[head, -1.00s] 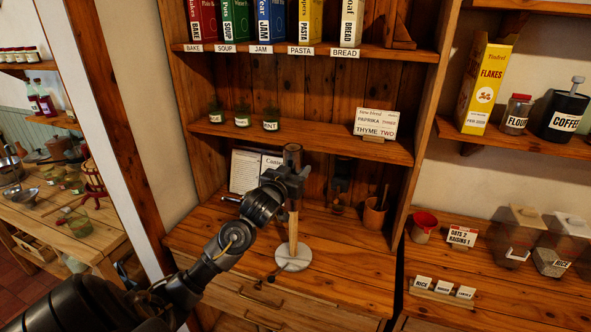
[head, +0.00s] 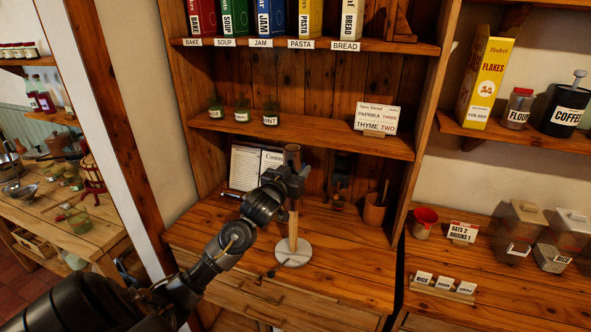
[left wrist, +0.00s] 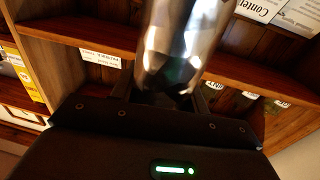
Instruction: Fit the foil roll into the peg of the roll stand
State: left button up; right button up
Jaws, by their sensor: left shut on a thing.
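The foil roll (head: 292,154) is upright in my left gripper (head: 297,174) and reflects the brown wood around it. In the left wrist view the shiny roll (left wrist: 182,45) stands between the fingers, and its far end is cut off. The roll stand (head: 294,254) has a round pale base on the counter and an upright wooden peg (head: 293,222). The roll is in line with the peg at its upper part. The gripper hides where they meet, so I cannot tell whether the roll is around the peg or just above it. My right gripper is not in view.
A propped open book (head: 245,167) stands behind the gripper. A wooden pot (head: 375,211) and a dark object (head: 340,183) are to the right. The shelf above holds small green jars (head: 242,113) and a card (head: 377,117). The counter's front right is clear.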

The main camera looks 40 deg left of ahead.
aim_at(296, 217)
pick_arm(q)
jog(key=shift+f+b, duration=5.1)
jog(key=shift+f, duration=3.7)
jog(key=o, duration=1.2)
